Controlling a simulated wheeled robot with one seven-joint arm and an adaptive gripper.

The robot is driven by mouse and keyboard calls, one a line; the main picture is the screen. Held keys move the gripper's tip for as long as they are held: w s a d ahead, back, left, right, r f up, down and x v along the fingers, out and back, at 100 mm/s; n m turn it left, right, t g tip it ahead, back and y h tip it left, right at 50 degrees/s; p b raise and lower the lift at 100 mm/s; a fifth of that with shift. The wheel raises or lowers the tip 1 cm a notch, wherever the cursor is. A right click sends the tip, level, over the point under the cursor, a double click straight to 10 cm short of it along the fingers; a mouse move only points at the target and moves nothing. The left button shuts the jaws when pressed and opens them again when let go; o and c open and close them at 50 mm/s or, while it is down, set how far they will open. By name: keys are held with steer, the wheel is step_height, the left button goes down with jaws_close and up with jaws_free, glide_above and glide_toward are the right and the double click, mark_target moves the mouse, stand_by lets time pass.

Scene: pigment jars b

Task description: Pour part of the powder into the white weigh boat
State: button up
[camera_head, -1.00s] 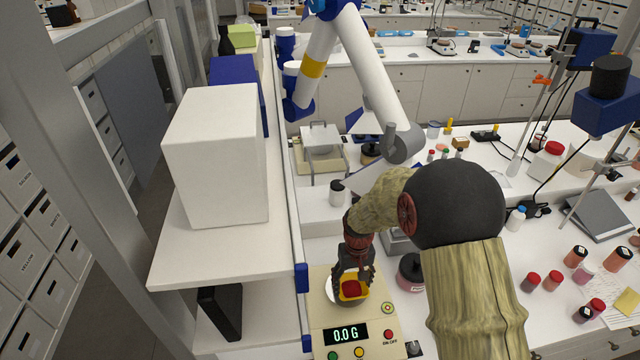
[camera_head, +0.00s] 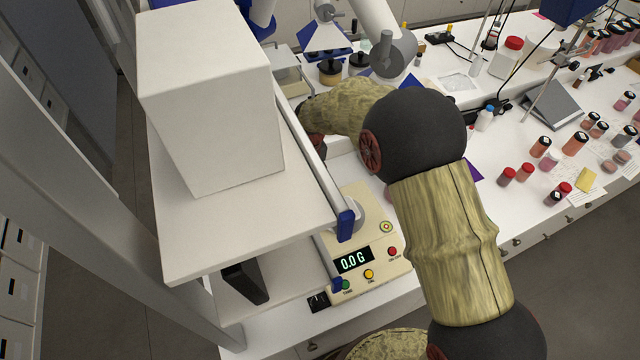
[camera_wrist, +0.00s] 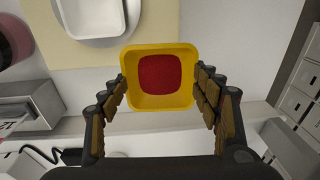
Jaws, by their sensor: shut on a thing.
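A yellow square container (camera_wrist: 158,103) holds red powder (camera_wrist: 158,74), seen from above in the wrist view. My gripper (camera_wrist: 160,88) has its two jointed fingers on either side of the container and is shut on it. The white weigh boat (camera_wrist: 92,14) lies at the top left of the wrist view, on the cream balance (camera_wrist: 65,50), apart from the container. In the head view the balance (camera_head: 372,275) reads 0.0 G. There my gripper, the container and most of the weighing area are hidden behind the shelf and my arm.
A white shelf (camera_head: 215,245) with a large white box (camera_head: 215,110) stands close left of the balance. A grey device (camera_wrist: 30,105) shows at left in the wrist view.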

steer(key=shift+f, duration=0.1)
stand_by(0.3)
steer(key=shift+s+d+f+y+b, duration=0.15)
steer(key=shift+d+f+y+b, duration=0.15)
steer(key=shift+f+b, duration=0.55)
steer(key=shift+s+d+f+y+b, duration=0.1)
steer(key=shift+d+f+y+b, duration=0.15)
steer(key=shift+b, duration=0.95)
steer(key=shift+d+f+t+b, duration=0.1)
steer(key=shift+f+t+b, duration=0.1)
steer(key=shift+t+b, duration=0.15)
steer(key=shift+s+d+f+y+b, duration=0.1)
steer(key=shift+d+f+y+b, duration=0.15)
steer(key=shift+b, duration=0.35)
steer(key=shift+s+d+r+t+y+b, duration=0.25)
steer(key=shift+d+y+b, duration=0.3)
steer(key=shift+b, duration=1.65)
steer(key=shift+s+d+r+t+y+b, duration=0.25)
steer(key=shift+d+y+b, duration=0.3)
steer(key=shift+b, duration=1.6)
steer(key=shift+s+d+r+t+y+b, duration=0.15)
steer(key=shift+d+r+y+b, duration=0.3)
steer(key=shift+b, duration=1.75)
steer(key=shift+s+d+r+t+y+b, duration=0.2)
steer(key=shift+d+t+y+b, duration=0.5)
steer(key=shift+b, duration=2.6)
steer(key=shift+s+d+r+y+b, duration=0.25)
steer(key=shift+y+b, duration=0.8)
steer(key=shift+b, duration=2.25)
